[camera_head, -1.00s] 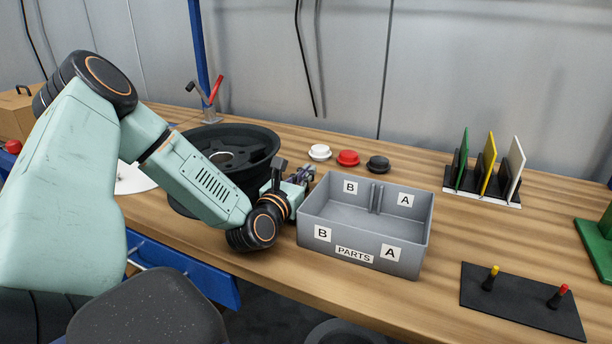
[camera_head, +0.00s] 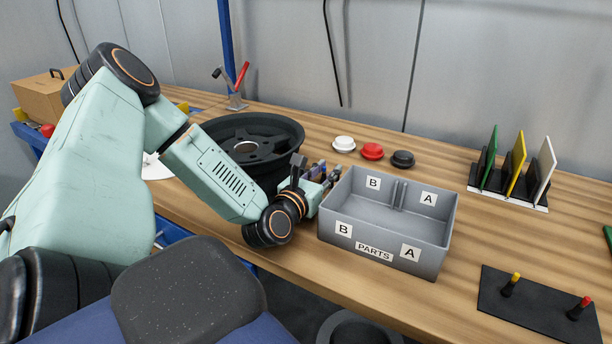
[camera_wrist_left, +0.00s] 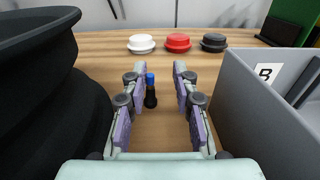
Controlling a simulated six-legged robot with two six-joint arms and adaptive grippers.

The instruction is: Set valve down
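The valve (camera_wrist_left: 150,91), a small black stem with a blue cap, stands upright on the wooden table in the left wrist view. It is between the fingers of my left gripper (camera_wrist_left: 159,84), nearer the left finger. A gap shows between the valve and the right finger; I cannot tell whether the left finger touches it. In the head view my left gripper (camera_head: 324,172) is low over the table, between the wheel and the parts bin, and the valve is hard to make out there. My right gripper is not in view.
A black wheel (camera_head: 262,134) stands close on the left of the gripper. The grey parts bin (camera_head: 386,250), marked A and B, is close on the right. White (camera_head: 344,143), red (camera_head: 372,151) and black (camera_head: 402,159) round pieces lie behind, with bare table between.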

